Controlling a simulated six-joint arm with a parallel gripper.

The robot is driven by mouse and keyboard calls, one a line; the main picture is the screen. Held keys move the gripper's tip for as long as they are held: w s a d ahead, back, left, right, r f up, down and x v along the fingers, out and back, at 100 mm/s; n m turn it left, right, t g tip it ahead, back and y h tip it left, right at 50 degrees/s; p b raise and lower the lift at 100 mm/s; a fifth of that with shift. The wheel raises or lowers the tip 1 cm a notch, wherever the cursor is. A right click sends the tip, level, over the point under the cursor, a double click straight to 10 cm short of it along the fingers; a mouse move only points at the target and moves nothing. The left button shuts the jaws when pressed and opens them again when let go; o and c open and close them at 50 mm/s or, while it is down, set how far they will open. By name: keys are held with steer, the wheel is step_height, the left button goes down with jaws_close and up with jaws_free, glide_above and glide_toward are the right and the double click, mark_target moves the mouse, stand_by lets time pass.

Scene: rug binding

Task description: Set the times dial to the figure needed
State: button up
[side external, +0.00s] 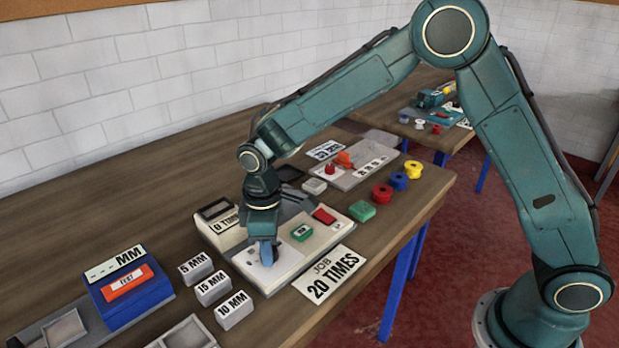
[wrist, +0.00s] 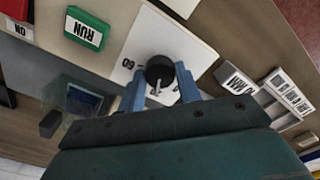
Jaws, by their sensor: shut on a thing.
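The times dial (wrist: 160,72) is a dark round knob with a pale pointer, on a white plate (wrist: 182,44) with printed figures. One figure beside the knob is upside down and hard to read; others are covered by the fingers. My gripper (wrist: 160,80) has its two blue fingers on either side of the knob and is shut on it. In the side view my gripper (side external: 267,254) points straight down onto the machine's pale top and hides the dial. The job card (side external: 329,275) reads "JOB 20 TIMES". The machine's counter label (side external: 223,221) shows "0 TIM", its end hidden by my wrist.
A green RUN button (side external: 302,232) and a red button (side external: 324,216) sit right of the dial. Blocks marked 5 MM (side external: 195,268), 15 MM (side external: 212,288) and 10 MM (side external: 234,309) stand left. A blue MM box (side external: 130,288) is farther left. Colored spools (side external: 398,181) lie right.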

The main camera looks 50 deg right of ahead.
steer(key=shift+r, duration=0.1)
steer(key=o, duration=1)
step_height(320, 180, up, 14)
stand_by(0.5)
